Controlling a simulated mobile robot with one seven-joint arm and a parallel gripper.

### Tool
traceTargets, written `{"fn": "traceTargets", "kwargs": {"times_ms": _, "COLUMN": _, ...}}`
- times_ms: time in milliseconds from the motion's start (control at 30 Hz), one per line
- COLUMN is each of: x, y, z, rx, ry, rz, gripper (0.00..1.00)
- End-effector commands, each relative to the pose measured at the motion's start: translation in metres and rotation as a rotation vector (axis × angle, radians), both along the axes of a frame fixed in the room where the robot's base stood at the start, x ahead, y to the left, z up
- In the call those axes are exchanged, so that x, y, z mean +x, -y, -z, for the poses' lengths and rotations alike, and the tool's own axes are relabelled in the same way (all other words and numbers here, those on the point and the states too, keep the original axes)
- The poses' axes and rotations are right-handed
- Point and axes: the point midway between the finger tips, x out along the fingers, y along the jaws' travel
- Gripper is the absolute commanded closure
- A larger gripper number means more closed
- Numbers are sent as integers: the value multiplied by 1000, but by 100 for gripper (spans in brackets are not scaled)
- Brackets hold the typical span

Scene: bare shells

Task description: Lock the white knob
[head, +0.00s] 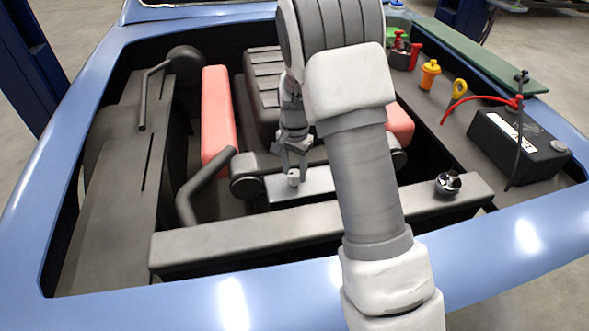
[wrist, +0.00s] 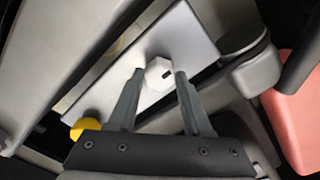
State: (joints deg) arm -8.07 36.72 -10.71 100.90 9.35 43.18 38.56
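The white knob (head: 293,178) stands on a light grey metal plate (head: 318,185) in the middle of the engine bay. In the wrist view the knob (wrist: 157,73) looks faceted, with a small dark mark on its right side. My gripper (head: 292,160) is just above the knob, pointing down at it. In the wrist view the fingers of my gripper (wrist: 160,78) are apart, one on each side of the knob, with small gaps showing. I cannot tell how far the tips reach down beside it.
A grey crossbar (head: 250,238) runs in front of the plate. Red blocks (head: 216,120) flank the dark engine cover (head: 262,75). A black battery (head: 518,145) and yellow caps (head: 430,73) are at the right. A yellow part (wrist: 84,128) shows beside the plate.

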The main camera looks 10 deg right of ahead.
Motion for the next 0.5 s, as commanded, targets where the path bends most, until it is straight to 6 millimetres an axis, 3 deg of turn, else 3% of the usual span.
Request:
{"fn": "traceTargets", "kwargs": {"times_ms": 33, "x": 1, "y": 0, "z": -1, "rx": 1, "ry": 2, "rz": 1, "gripper": 41}}
{"fn": "traceTargets", "kwargs": {"times_ms": 133, "x": 0, "y": 0, "z": -1, "rx": 0, "ry": 1, "rz": 0, "gripper": 23}}
{"fn": "traceTargets", "kwargs": {"times_ms": 500, "x": 0, "y": 0, "z": -4, "rx": 0, "ry": 0, "rz": -2, "gripper": 21}}
